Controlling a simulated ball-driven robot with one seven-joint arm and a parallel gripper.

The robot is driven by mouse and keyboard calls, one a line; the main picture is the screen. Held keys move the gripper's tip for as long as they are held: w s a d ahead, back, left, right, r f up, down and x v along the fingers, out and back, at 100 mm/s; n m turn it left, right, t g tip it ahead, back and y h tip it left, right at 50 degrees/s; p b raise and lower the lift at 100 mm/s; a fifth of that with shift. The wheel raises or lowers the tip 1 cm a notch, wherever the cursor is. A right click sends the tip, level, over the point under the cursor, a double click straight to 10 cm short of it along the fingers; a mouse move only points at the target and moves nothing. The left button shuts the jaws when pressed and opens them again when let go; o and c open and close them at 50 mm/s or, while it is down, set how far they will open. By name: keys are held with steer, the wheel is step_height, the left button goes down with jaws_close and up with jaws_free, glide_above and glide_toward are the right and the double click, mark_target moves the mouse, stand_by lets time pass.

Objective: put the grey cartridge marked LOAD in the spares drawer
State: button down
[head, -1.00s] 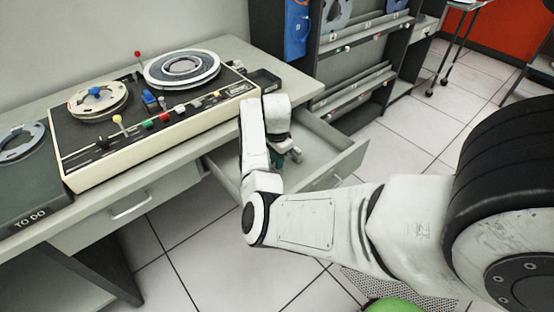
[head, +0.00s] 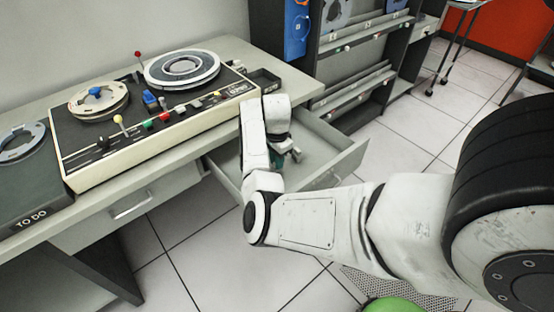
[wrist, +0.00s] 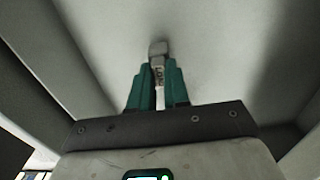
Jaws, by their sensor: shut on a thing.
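The grey cartridge (wrist: 158,50) shows in the wrist view between my green fingertips, with part of its lettering, LOAD, visible. My gripper (wrist: 158,85) is shut on it. The open drawer (head: 345,165) under the desk shows in the head view, and my gripper (head: 292,156) is inside its outline, pointing down. In the wrist view the pale drawer floor (wrist: 225,60) lies behind the cartridge. I cannot tell if the cartridge touches the floor. My forearm hides the drawer's left part and the cartridge in the head view.
The tape machine (head: 135,140) with reels and coloured levers sits on the desk. A small dark tray (head: 265,80) is beside it. A shut drawer (head: 130,207) is at the left. A dark shelf rack (head: 350,75) stands behind the open drawer.

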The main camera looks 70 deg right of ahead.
steer(key=shift+f+b, duration=0.6)
steer(key=shift+f, duration=0.5)
steer(key=c, duration=1)
jaws_free()
steer(key=shift+c, duration=0.4)
steer(key=shift+c, duration=0.6)
step_height(320, 180, up, 8)
steer(key=p, duration=0.8)
